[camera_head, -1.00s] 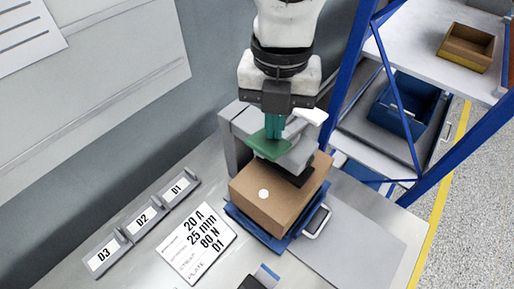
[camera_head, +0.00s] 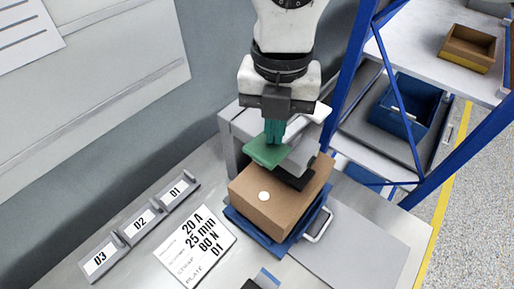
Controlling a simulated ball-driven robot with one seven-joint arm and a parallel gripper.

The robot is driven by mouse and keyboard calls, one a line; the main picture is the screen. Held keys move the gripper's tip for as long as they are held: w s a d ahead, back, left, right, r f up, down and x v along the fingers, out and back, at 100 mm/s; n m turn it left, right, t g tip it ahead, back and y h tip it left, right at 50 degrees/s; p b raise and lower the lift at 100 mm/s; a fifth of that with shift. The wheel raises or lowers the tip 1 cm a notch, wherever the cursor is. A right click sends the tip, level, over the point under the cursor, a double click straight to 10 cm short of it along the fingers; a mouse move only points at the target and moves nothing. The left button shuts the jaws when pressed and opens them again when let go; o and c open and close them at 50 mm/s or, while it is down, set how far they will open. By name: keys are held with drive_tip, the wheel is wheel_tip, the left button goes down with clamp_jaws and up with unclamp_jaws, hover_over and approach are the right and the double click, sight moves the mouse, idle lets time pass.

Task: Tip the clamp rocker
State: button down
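The clamp (camera_head: 240,140) is a grey block at the back of the bench. A green paddle (camera_head: 265,152) sticks out from it over a brown block (camera_head: 280,200), with a grey arm and a black pad (camera_head: 292,176) just beside the paddle. My gripper (camera_head: 273,143) points down with its teal fingers together, its tips at the paddle's top. They seem to touch it, but the exact contact is hidden. A white lever end (camera_head: 321,112) shows right of the fingers. The pad appears at the brown block's top; whether it presses there is unclear.
The brown block, with a white dot, sits on a blue tray (camera_head: 240,218) with a light handle. A card (camera_head: 195,245) and holders D1, D2 and D3 (camera_head: 100,261) lie left. A blue rack post (camera_head: 345,80) stands close right of my arm. Bare bench lies at front right.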

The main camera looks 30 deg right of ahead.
drive_tip(key=shift+d+f+b, duration=0.1)
drive_tip(key=shift+f+b, duration=0.4)
drive_tip(key=shift+f, duration=0.05)
drive_tip(key=shift+r, duration=0.1)
drive_tip(key=shift+r+p, duration=1.4)
drive_tip(key=shift+r, duration=2.05)
